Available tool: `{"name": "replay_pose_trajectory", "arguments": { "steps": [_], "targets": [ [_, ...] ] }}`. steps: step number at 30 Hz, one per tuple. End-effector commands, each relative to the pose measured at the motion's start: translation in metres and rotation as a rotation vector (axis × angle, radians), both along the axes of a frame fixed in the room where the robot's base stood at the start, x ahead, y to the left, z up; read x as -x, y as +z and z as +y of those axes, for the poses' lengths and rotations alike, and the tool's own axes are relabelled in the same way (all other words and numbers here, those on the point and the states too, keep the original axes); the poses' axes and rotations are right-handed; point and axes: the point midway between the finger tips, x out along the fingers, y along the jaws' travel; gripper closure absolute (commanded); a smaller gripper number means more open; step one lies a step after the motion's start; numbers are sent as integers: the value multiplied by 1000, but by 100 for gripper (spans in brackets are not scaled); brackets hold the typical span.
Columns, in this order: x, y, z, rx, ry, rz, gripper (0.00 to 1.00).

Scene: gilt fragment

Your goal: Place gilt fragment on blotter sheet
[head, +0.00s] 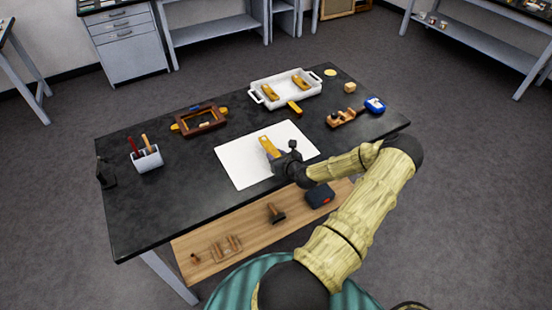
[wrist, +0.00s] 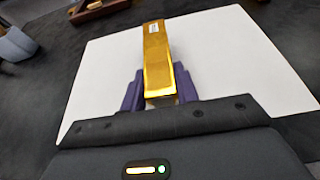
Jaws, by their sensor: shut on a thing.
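The gilt fragment (head: 267,145) is a gold bar-shaped piece with a small pale label near its far end. It also shows in the wrist view (wrist: 157,62). My gripper (head: 279,158) is shut on its near end, with a purple finger on each side (wrist: 158,92). The blotter sheet (head: 238,165) is a white rectangle lying on the dark table, and it fills much of the wrist view (wrist: 100,80). The fragment is over the sheet; I cannot tell whether it touches it. My gripper hides part of the sheet's right side.
On the black table (head: 200,215) stand a white tray (head: 285,97) with gold pieces, a wooden frame (head: 201,121), a tool cup (head: 147,158), a wood plane (head: 341,118) and a blue item (head: 375,105). A lower wooden shelf (head: 245,236) holds tools. The table's front left is clear.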

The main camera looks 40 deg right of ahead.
Motion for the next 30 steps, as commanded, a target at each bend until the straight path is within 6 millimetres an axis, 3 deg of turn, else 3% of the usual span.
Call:
{"name": "replay_pose_trajectory", "arguments": {
  "steps": [5, 16, 17, 20, 30],
  "targets": [
    [0, -18, 0, -1, 0, 1, 92],
    [1, -23, -1, 0, -2, 0, 92],
    [1, -22, -1, 0, -2, 0, 66],
    [1, -22, -1, 0, -2, 1, 48],
    [-2, -20, 2, 0, 5, 1, 48]
  ]
}}
